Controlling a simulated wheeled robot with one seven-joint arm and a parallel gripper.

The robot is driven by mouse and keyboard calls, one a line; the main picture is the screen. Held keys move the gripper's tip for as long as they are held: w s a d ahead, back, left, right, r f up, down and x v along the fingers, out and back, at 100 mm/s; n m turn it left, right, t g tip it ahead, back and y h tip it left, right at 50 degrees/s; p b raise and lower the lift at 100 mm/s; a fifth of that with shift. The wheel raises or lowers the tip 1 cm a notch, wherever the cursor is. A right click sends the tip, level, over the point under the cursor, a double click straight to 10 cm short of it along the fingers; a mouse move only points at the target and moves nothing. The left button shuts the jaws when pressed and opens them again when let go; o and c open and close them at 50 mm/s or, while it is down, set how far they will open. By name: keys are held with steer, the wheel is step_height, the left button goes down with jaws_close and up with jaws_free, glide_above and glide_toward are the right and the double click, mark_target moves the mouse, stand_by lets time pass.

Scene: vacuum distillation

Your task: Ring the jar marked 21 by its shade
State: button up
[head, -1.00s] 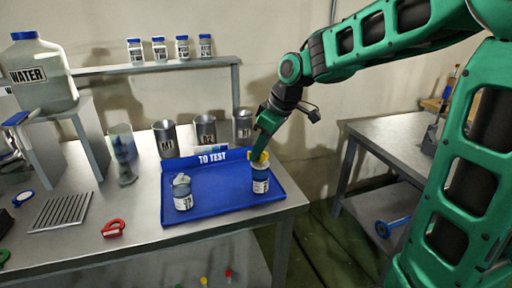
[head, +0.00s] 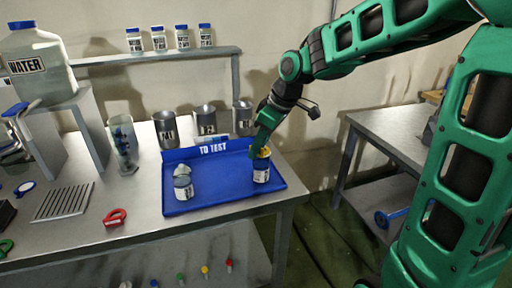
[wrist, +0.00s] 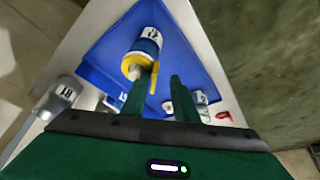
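A jar (head: 262,172) with a white label stands at the right side of the blue tray (head: 228,203); I cannot read its number surely. A yellow ring (wrist: 130,66) sits around the top of this jar in the wrist view, with its tab (wrist: 154,77) pointing toward my gripper (wrist: 164,88). The fingers are apart, with the tab near the left fingertip and nothing clearly clamped. In the head view my gripper (head: 262,150) is just above this jar. A second labelled jar (head: 184,184) stands at the tray's left, its number unclear. A red ring (head: 115,217) lies on the table.
A green ring (head: 5,247) lies at the table's left edge. Metal cups (head: 206,120) stand behind the tray. A glass cylinder (head: 124,150), a slotted rack (head: 63,202) and a water jug (head: 38,65) are to the left. Several jars stand on the shelf (head: 150,63).

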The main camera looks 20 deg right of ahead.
steer(key=shift+r, duration=0.1)
steer(key=v, duration=1)
steer(key=shift+r, duration=0.25)
steer(key=shift+d, duration=0.1)
steer(key=s+d+f+m+g+h, duration=0.1)
steer(key=s+d+f+m, duration=0.3)
steer(key=s, duration=0.5)
steer(key=s+d+f+m+g+h, duration=0.1)
steer(key=s+d+f+m, duration=0.4)
steer(key=s, duration=0.4)
steer(key=s+d+f+m+g+h, duration=0.1)
steer(key=s+d+f+m, duration=0.3)
steer(key=s, duration=0.6)
steer(key=d+m, duration=0.2)
steer(key=d, duration=0.1)
steer(key=shift+f, duration=0.4)
steer(key=shift+d, duration=0.15)
steer(key=shift+w+f, duration=0.25)
steer(key=shift+w, duration=0.4)
